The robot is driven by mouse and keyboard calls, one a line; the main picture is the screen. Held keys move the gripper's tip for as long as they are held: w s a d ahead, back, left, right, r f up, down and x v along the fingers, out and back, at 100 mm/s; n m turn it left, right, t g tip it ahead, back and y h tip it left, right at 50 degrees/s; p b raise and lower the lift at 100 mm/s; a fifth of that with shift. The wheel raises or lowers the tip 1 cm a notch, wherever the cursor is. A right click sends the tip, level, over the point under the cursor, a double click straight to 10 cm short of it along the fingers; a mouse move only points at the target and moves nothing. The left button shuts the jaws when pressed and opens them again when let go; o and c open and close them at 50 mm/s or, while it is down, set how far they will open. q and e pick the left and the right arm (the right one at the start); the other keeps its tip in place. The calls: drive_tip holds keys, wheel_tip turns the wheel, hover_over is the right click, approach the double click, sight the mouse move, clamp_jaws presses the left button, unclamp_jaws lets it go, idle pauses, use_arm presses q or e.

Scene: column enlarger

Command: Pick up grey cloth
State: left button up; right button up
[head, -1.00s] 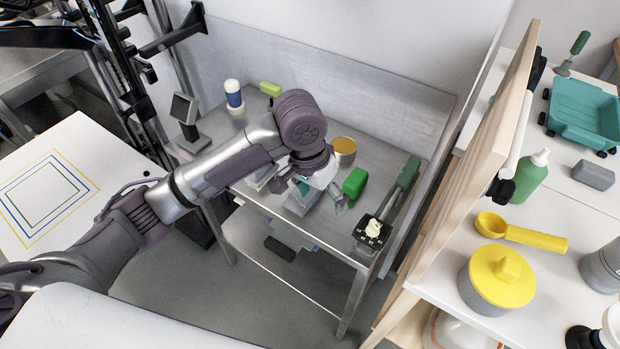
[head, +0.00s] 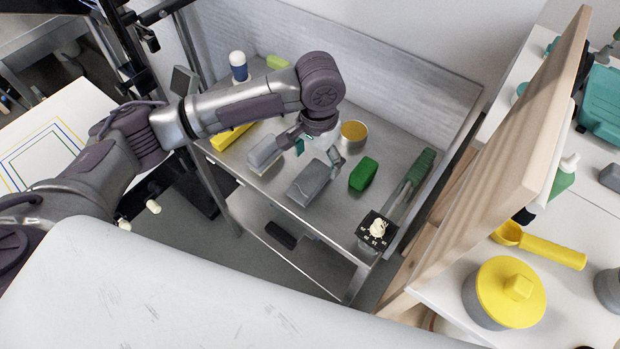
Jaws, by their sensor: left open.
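Two grey items lie on the metal table. A darker grey, folded-looking piece (head: 309,184) lies near the table's front edge; it looks like the grey cloth, though I cannot be sure. A lighter grey block-like piece (head: 263,153) lies to its left. My left gripper (head: 313,153) is open and empty, just behind and above the darker grey piece, its fingers pointing down. I cannot tell whether a fingertip touches it. My right gripper is not in view.
A green block (head: 363,174) lies right of the grey pieces, with a yellow-topped tin (head: 353,132) behind. A yellow item (head: 232,136) lies left, and a black dial box (head: 377,231) sits at the front right corner. A wooden panel (head: 505,150) rises at right.

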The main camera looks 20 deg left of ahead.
sight(314, 172)
use_arm(q)
drive_tip(key=f, duration=0.3)
drive_tip(key=f+p, duration=0.1)
drive_tip(key=shift+s+a+f, duration=0.2)
drive_tip(key=shift+s+a, duration=0.05)
drive_tip(key=shift+f, duration=0.25)
drive_tip(key=shift+c, duration=0.6)
drive_tip(key=c, duration=1.1)
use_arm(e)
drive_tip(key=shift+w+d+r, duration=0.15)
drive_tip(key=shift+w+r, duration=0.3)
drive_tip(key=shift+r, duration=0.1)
